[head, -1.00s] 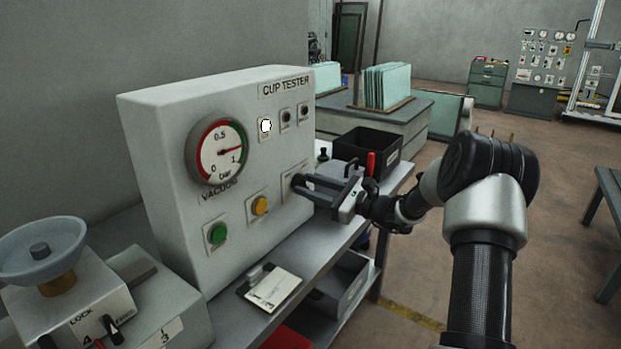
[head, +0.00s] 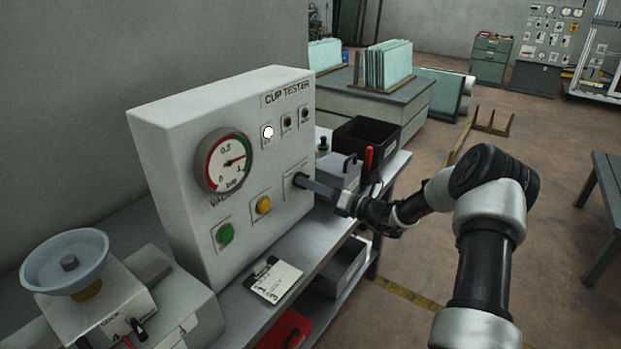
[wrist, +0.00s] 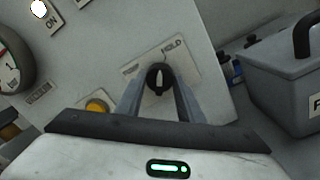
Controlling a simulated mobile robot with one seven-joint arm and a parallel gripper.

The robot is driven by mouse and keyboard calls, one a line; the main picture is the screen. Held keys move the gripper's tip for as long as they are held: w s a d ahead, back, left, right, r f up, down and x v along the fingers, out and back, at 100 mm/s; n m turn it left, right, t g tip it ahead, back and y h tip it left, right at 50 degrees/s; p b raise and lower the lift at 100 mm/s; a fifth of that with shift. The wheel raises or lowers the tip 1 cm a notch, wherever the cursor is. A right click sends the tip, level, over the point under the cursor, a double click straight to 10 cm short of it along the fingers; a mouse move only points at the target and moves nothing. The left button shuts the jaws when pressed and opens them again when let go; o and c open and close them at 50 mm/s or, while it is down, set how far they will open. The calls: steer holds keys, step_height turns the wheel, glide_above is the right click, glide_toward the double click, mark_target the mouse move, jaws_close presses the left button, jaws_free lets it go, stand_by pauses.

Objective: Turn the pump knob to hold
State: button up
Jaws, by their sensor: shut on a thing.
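The grey cup tester box (head: 160,150) stands on the bench, with a gauge (head: 223,160), a green button (head: 225,234) and a yellow button (head: 263,205) on its face. In the wrist view the black pump knob (wrist: 158,78) sits on a labelled plate, with "HOLD" printed at its upper right. Its white pointer line stands roughly upright in the picture. My gripper (wrist: 160,88) is shut on the knob, one finger on each side. In the head view my gripper (head: 303,181) reaches the panel's right side and hides the knob.
A black bin (head: 366,138) and a red-handled tool (head: 368,160) are right of the tester. A grey case (wrist: 290,90) lies close right in the wrist view. A clipboard (head: 275,282) lies in front. A suction cup stand (head: 68,262) is at left.

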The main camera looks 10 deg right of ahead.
steer(key=shift+m+p, duration=0.65)
steer(key=shift+m, duration=0.85)
steer(key=o, duration=1.1)
steer(key=shift+c, duration=0.2)
steer(key=v, duration=1.7)
steer(key=shift+s, duration=0.35)
steer(key=shift+d, duration=0.1)
